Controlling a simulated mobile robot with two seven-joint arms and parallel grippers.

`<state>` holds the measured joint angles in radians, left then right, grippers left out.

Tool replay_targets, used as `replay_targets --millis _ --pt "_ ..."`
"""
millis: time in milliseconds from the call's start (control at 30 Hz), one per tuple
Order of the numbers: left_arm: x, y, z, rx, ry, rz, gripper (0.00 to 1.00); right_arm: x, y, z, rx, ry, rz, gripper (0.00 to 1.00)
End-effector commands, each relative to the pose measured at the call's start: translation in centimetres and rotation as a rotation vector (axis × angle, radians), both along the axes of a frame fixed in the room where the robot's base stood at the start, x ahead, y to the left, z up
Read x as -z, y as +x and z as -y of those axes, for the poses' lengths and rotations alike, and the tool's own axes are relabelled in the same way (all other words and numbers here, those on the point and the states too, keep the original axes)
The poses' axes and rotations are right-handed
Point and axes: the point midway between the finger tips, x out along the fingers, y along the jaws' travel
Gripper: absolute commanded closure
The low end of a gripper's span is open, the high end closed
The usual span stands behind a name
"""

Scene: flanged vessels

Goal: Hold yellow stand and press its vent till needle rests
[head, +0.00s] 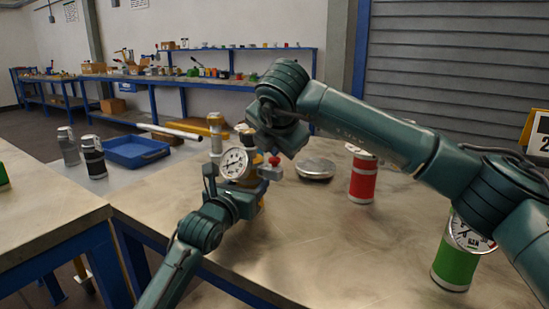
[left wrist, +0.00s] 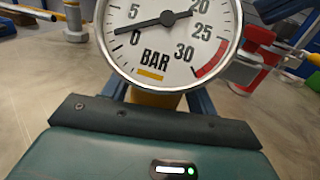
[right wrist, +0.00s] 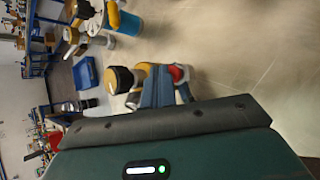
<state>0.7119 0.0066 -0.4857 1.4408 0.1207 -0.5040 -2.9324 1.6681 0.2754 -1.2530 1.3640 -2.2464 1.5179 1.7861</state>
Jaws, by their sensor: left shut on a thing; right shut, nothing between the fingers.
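The yellow stand (left wrist: 150,98) carries a round white gauge (head: 235,163) marked in BAR. In the left wrist view its black needle points between 0 and 5. My left gripper (head: 242,200) is shut on the stand below the dial, its fingers on either side. A red knob (head: 274,161), which looks like the vent, sits on a grey fitting at the stand's right side. My right gripper (right wrist: 158,72) is shut and empty, its fingertips close to the red part (right wrist: 179,73) in the right wrist view. I cannot tell whether they touch it.
A red canister (head: 362,180) and a green canister (head: 455,260) with a gauge stand to the right. A round metal lid (head: 316,168) lies behind. A blue tray (head: 135,151) is at the left back. The front middle of the table is clear.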

Motion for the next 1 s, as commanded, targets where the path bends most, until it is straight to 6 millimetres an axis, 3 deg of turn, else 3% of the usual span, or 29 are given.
replay_targets --millis 567,1000 --pt "0.0 0.0 0.0 0.000 0.000 0.000 0.85 -1.5 0.0 0.0 0.000 0.002 0.003 1.00" --pt "0.0 0.0 0.0 0.000 0.000 0.000 0.85 -5.7 0.0 0.0 0.001 0.002 0.004 1.00"
